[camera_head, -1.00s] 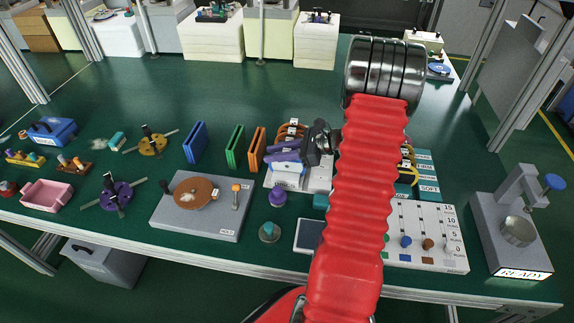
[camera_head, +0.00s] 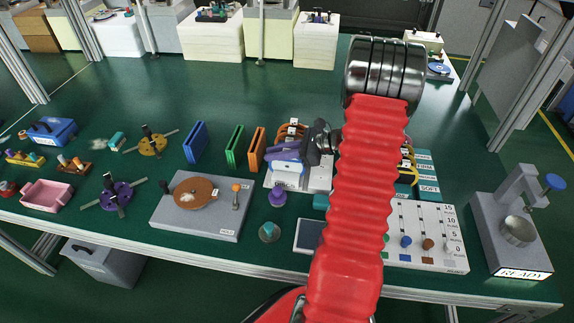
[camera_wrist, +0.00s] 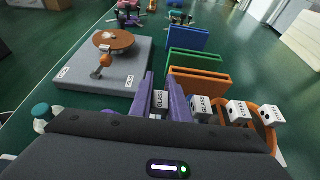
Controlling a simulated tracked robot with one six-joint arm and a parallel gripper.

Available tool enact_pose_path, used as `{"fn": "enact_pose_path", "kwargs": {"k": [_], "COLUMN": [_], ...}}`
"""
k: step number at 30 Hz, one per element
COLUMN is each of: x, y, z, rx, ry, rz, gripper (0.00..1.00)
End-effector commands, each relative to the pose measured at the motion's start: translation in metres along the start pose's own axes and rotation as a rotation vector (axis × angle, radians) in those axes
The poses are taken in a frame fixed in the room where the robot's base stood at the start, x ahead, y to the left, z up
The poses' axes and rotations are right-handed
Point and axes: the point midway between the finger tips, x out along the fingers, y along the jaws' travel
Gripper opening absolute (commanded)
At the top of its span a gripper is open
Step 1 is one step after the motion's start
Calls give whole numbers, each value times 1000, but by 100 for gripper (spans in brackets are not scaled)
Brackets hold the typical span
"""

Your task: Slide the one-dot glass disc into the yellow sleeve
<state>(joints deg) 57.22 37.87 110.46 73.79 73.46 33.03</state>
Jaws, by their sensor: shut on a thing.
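My gripper (camera_wrist: 166,98) has purple fingers, which also show in the camera_head view (camera_head: 286,154) left of my red arm. I cannot pick out a plainly yellow sleeve; my arm hides part of the bench.
More white-labelled tabs (camera_wrist: 238,111) stand in an orange rack (camera_wrist: 262,120) right of the fingers. A grey plate (camera_head: 184,219) with a brown round lap (camera_head: 193,193) lies left. A purple knob (camera_head: 277,196) stands in front. A press (camera_head: 520,205) is far right. Bench behind the sleeves is clear.

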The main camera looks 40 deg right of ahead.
Motion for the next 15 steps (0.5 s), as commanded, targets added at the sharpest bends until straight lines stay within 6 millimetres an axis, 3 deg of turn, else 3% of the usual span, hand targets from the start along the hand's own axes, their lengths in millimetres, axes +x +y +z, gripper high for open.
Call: {"fn": "enact_pose_path", "kwargs": {"k": [15], "x": [-4], "y": [0], "z": [9], "rx": [-3], "ry": [0], "rz": [-1], "gripper": [0]}}
